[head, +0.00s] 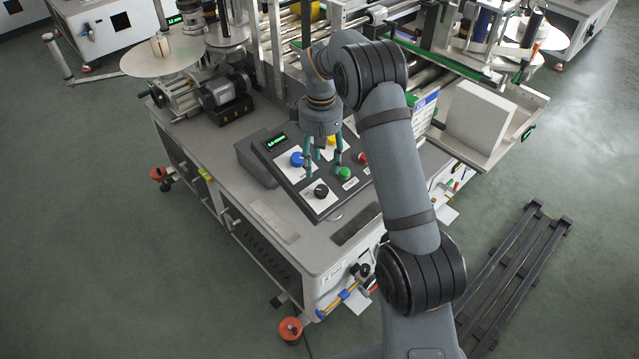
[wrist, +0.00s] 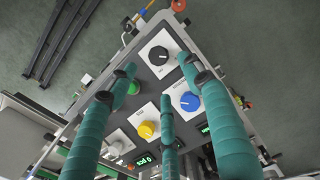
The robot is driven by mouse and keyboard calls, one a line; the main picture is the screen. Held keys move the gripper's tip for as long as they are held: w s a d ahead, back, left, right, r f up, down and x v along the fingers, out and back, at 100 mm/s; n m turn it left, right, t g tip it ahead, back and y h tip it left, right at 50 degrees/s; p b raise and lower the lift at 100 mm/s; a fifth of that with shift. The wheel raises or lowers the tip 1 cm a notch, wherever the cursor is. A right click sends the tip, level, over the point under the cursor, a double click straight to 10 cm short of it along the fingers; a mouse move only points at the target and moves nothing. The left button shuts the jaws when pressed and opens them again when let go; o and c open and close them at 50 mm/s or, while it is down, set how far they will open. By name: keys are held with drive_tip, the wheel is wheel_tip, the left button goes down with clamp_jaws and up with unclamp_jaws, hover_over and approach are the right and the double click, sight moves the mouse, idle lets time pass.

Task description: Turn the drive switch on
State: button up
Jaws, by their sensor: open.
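The sloped control panel (head: 285,172) on the machine's front corner carries a black rotary knob (head: 321,191) and a blue rotary knob (head: 297,160), each on a white plate. A yellow knob (head: 331,140), a green button (head: 344,173) and a red button (head: 363,158) are also there. I cannot read which one is labelled drive. My gripper (head: 322,166) is open and empty, pointing down over the panel. In the wrist view, the black knob (wrist: 158,55) lies beyond the fingertips, the blue knob (wrist: 189,101) by the right finger, and the yellow knob (wrist: 147,129) between the fingers.
A small green display (head: 276,141) is at the panel's upper left. Rollers and posts (head: 290,40) of the labeller stand behind it. A white box (head: 478,118) sits to the right. A dark pallet (head: 515,265) lies on the floor; the floor at left is clear.

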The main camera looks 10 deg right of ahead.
sight(322, 189)
drive_tip(key=f+p, duration=0.1)
drive_tip(key=f, duration=0.4)
drive_tip(key=f+p, duration=0.1)
drive_tip(key=f, duration=0.4)
drive_tip(key=shift+w+d+f+p, duration=0.1)
drive_tip(key=shift+w+d+p, duration=0.1)
drive_tip(key=shift+p, duration=0.1)
drive_tip(key=shift+s, duration=0.1)
drive_tip(key=shift+c, duration=1.3)
drive_tip(key=c, duration=0.7)
drive_tip(key=shift+c, duration=0.6)
